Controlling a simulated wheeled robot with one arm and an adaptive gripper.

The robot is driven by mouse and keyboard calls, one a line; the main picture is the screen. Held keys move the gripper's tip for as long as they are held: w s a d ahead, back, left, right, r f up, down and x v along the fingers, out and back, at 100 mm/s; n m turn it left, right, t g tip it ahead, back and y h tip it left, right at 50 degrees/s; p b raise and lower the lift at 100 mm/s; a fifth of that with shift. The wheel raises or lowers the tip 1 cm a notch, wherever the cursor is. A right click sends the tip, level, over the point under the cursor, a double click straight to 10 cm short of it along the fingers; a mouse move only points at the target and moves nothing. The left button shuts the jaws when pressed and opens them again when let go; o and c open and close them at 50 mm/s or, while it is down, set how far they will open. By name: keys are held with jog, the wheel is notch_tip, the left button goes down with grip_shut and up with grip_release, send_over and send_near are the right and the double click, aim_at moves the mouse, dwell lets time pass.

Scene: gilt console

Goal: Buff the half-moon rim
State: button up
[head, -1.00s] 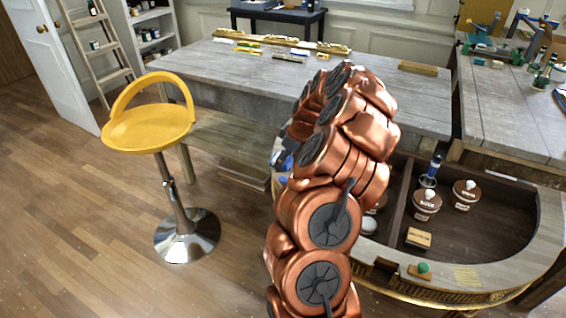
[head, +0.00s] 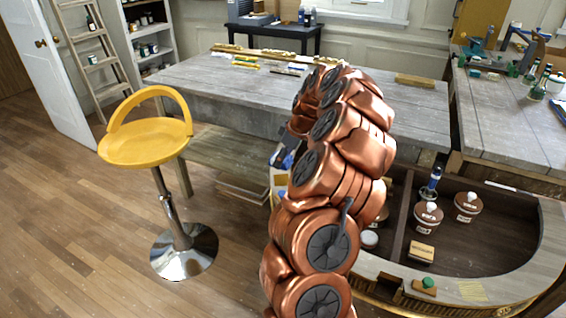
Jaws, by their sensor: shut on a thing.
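The half-moon rim (head: 536,262) is a pale, curved band around the dark open top of the console at the lower right. A small wooden block with a green knob (head: 426,284) lies on its front part. A pale yellow streaked patch (head: 472,291) marks the rim right of the block. My gripper (head: 284,158) shows only as a dark and blue bit left of my copper arm, far from that patch. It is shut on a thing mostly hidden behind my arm. A whitish and blue piece shows just below it; I cannot tell whether it is held.
Inside the console stand two brown lidded jars (head: 428,216), a blue-topped bottle (head: 430,184) and a tan labelled block (head: 422,251). A grey workbench (head: 200,85) with gilt pieces stands behind. A yellow stool (head: 145,143) is at left, with clear wooden floor around it.

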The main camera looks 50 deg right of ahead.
jog(key=shift+r, duration=1.45)
jog(key=shift+a, duration=0.15)
